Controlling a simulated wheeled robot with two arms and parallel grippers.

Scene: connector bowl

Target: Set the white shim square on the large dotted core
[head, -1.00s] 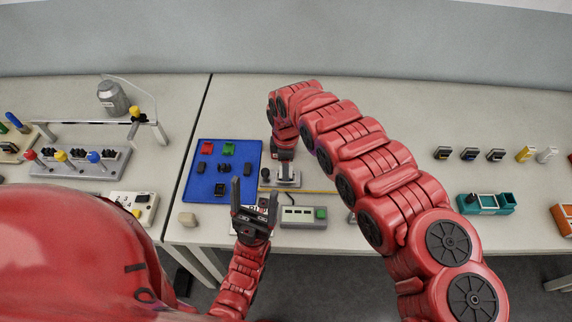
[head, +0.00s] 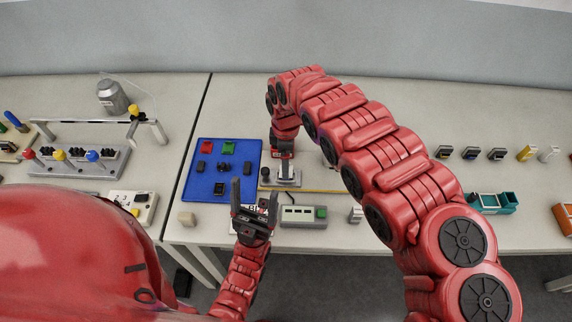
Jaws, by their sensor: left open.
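I cannot make out a white shim or a large dotted core for certain at this size. A blue mat (head: 240,190) holds several small dark pieces, a red piece (head: 207,146) and a green piece (head: 229,148). A small black core-like piece (head: 223,167) sits near its middle. My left gripper (head: 254,191) is open and empty, with its fingers pointing up in the picture at the mat's lower right corner. My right gripper (head: 286,158) points down over a pale grey fixture (head: 285,180); its fingertips are too small to read.
A teal tray (head: 494,203) stands at the right.

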